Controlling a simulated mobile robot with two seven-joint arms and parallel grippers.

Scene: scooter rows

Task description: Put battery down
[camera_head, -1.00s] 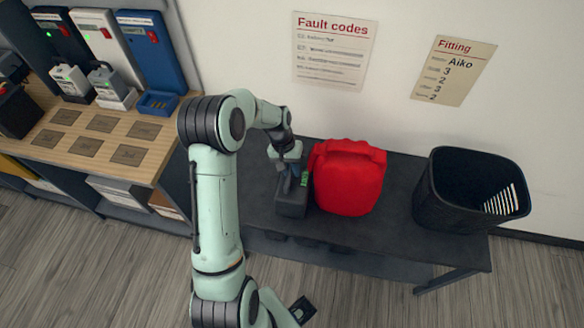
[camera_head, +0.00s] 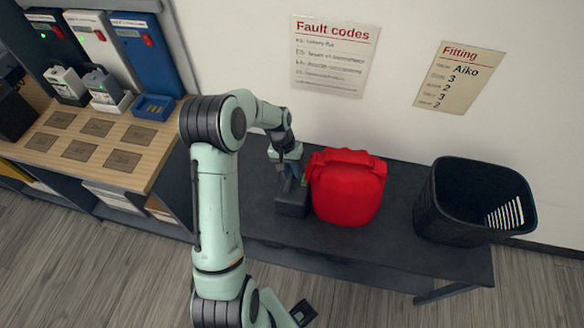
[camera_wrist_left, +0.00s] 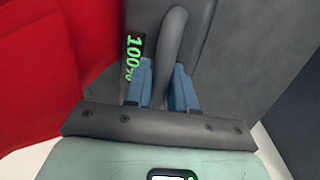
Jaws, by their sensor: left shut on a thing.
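In the left wrist view, the blue fingers are shut around the looped handle (camera_wrist_left: 171,55) of the battery. A green "100%" display (camera_wrist_left: 133,58) shows on the battery's top. The battery looks upright and at or very near the dark bench top (camera_head: 395,225); whether it bears on it cannot be told. Its lower part is hidden in the wrist view.
The canister is very close to the battery's right side. A black bin (camera_head: 470,205) stands at the bench's right end. Left is a wooden counter (camera_head: 50,160) with grey pads, two docked batteries and an empty blue dock (camera_head: 154,107). The wall is close behind.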

